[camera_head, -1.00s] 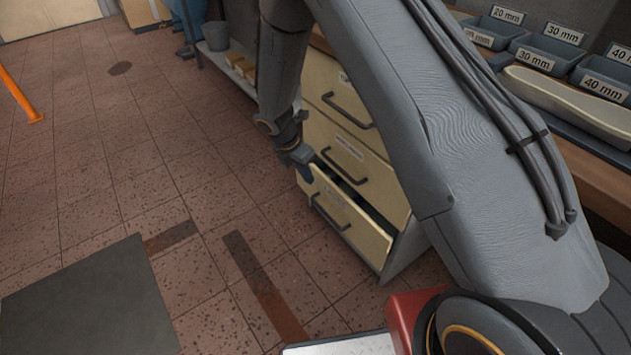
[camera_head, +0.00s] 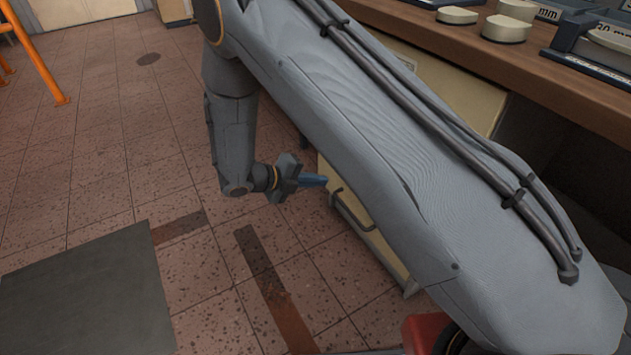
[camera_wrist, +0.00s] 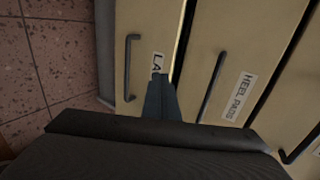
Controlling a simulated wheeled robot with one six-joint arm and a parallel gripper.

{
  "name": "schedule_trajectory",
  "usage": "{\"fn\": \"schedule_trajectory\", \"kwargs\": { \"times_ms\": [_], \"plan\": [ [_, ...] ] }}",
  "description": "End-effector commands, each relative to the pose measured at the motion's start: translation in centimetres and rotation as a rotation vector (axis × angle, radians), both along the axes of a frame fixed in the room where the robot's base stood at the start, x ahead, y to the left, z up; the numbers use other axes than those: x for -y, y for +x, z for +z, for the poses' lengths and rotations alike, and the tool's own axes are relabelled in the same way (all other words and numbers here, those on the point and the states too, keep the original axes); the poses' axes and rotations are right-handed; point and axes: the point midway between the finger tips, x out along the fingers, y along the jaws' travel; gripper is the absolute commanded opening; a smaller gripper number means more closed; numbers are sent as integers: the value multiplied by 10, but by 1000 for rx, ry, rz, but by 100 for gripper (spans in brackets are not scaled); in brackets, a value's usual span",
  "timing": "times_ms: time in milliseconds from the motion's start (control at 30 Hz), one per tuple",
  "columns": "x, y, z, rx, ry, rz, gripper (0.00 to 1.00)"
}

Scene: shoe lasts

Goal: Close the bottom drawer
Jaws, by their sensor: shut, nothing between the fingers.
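The bottom drawer has a cream front (camera_head: 378,247) with a dark bar handle (camera_head: 352,213). In the wrist view its front (camera_wrist: 143,30) is at the left, with a partly covered label starting "LA". A pale edge and dark gap run between it and the middle drawer (camera_wrist: 225,50), labelled "HEEL PADS". My gripper (camera_head: 322,181) is shut and empty, its blue fingers pointing at the upper part of the bottom drawer's front. In the wrist view the fingertips (camera_wrist: 160,80) are over the label's end; I cannot tell whether they touch. My arm hides most of the cabinet in the head view.
A wooden bench top (camera_head: 450,40) with pale blocks and dark bins runs above the cabinet. The tiled floor (camera_head: 110,180) in front is open, with a dark mat (camera_head: 85,300) at lower left. An orange frame (camera_head: 40,55) stands at far left.

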Motion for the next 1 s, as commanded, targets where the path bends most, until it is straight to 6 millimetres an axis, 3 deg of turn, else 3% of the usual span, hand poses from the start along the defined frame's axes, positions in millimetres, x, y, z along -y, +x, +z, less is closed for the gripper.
{"fn": "schedule_trajectory", "kwargs": {
  "times_ms": [300, 500, 1000],
  "plan": [
    [50, 25, -34, -2, 1, -4, 0],
    [73, 38, -32, 0, 3, -3, 0],
    [82, 43, -31, 0, 2, -1, 0]
  ]
}}
